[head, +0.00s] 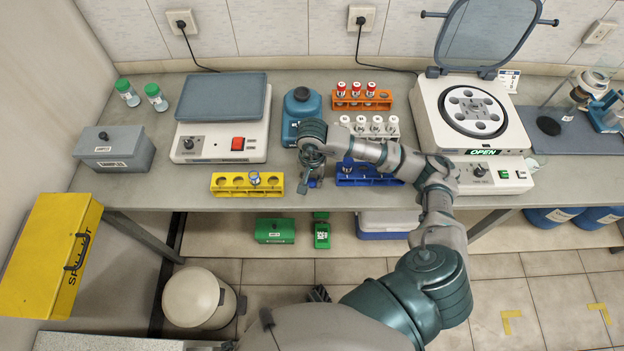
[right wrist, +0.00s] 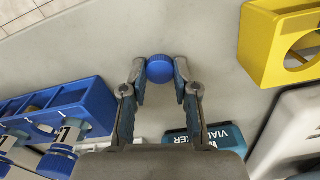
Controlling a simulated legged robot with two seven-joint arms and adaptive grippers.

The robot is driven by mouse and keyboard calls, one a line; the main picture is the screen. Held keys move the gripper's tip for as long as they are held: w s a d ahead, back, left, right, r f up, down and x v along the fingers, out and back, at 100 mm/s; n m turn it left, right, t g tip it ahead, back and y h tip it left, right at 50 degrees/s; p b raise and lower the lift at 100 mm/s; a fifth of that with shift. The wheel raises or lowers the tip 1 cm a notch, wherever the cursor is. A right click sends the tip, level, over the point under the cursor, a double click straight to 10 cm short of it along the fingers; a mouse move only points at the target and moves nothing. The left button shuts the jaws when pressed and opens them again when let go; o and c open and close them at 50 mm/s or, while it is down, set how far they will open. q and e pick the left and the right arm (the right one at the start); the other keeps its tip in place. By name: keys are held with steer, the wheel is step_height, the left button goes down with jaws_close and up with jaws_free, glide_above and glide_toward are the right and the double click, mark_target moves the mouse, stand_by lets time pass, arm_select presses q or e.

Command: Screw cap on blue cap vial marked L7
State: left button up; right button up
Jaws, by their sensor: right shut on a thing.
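My right gripper (head: 309,186) is over the bench between the yellow rack (head: 225,184) and the blue rack (head: 350,180). In the right wrist view its fingertips (right wrist: 160,78) are shut on a round blue cap (right wrist: 160,69), seen from above; I cannot tell whether a vial is under it. One vial (head: 254,178) stands in the yellow rack; its marking is too small to read. The blue rack holds vials with blue caps (right wrist: 57,160), partly hidden by my right arm in the head view. No L7 mark is legible. My left gripper does not show.
A white balance (head: 221,145) is behind the yellow rack. An orange rack (head: 363,101) and a white rack (head: 370,130) stand behind my right arm. A centrifuge (head: 425,110) with open lid is right. The bench's front edge is close.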

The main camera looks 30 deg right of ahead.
mark_target(313, 185)
steer(key=shift+r, duration=0.55)
steer(key=shift+s+a+r, duration=0.15)
steer(key=shift+s+r, duration=0.15)
steer(key=shift+r, duration=0.35)
steer(key=shift+s+a+r, duration=0.1)
steer(key=shift+s+r, duration=0.15)
steer(key=shift+r, duration=0.35)
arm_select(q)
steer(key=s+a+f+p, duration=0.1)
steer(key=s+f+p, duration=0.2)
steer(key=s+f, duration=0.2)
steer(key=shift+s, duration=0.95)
arm_select(e)
steer(key=s+a, duration=0.3)
steer(key=s, duration=0.3)
steer(key=s+a+r, duration=0.1)
steer(key=s+a, duration=0.2)
steer(key=s, duration=0.4)
steer(key=shift+s+r, duration=0.2)
steer(key=shift+s, duration=0.1)
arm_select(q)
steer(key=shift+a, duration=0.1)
